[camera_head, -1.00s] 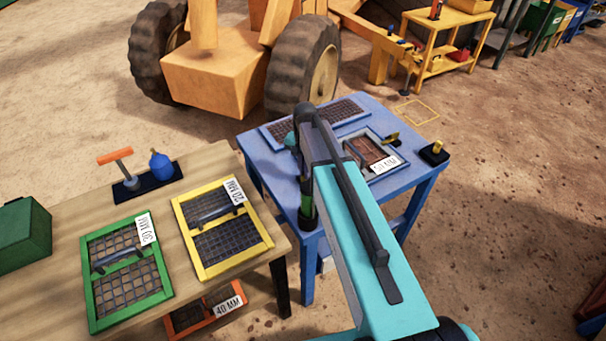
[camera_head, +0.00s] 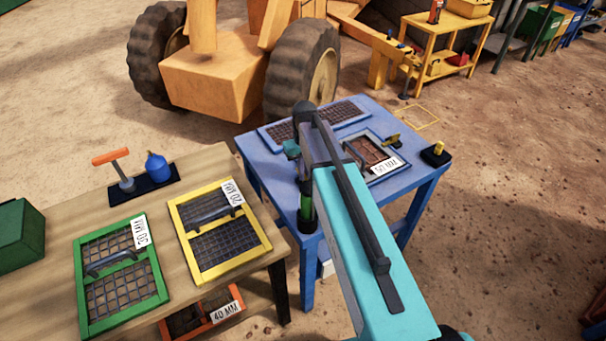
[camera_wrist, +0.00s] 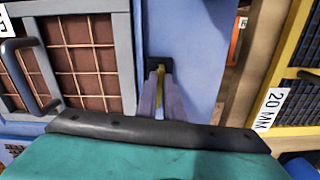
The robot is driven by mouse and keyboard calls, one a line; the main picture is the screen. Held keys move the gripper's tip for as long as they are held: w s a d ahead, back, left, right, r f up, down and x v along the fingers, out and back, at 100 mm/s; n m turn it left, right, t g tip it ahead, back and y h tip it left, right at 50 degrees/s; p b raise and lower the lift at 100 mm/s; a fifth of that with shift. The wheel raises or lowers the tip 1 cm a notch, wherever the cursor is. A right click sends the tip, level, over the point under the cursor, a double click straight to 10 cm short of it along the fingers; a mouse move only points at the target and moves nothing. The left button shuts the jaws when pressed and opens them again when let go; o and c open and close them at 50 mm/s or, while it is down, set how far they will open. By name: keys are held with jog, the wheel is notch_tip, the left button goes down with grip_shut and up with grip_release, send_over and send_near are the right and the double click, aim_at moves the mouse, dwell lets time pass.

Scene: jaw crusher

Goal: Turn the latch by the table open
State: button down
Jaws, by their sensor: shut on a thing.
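The yellow latch (camera_wrist: 160,82) sits on a small black mount (camera_wrist: 160,65) on the blue table (camera_head: 417,181), beside a grey-framed screen with brown mesh. In the wrist view, my gripper (camera_wrist: 159,94) has its two fingers closed around the latch from either side. The latch runs roughly in line with the fingers, and its lower part is partly hidden between them. The grey-framed screen (camera_wrist: 86,62) also shows in the head view (camera_head: 373,150).
Two other yellow pieces show in the head view: one by the screen (camera_head: 391,140), one on a black block (camera_head: 436,152) at the table corner. A wooden table (camera_head: 60,213) at left holds green (camera_head: 123,277) and yellow (camera_head: 219,228) framed screens. Bare ground lies right.

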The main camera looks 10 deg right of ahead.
jog(key=shift+n, duration=0.7)
jog(key=c, duration=1.9)
grip_release()
jog(key=shift+o, duration=0.2)
jog(key=shift+r, duration=0.15)
notch_tip(320, 180, up, 14)
jog(key=b, duration=0.3)
jog(key=shift+f, duration=0.2)
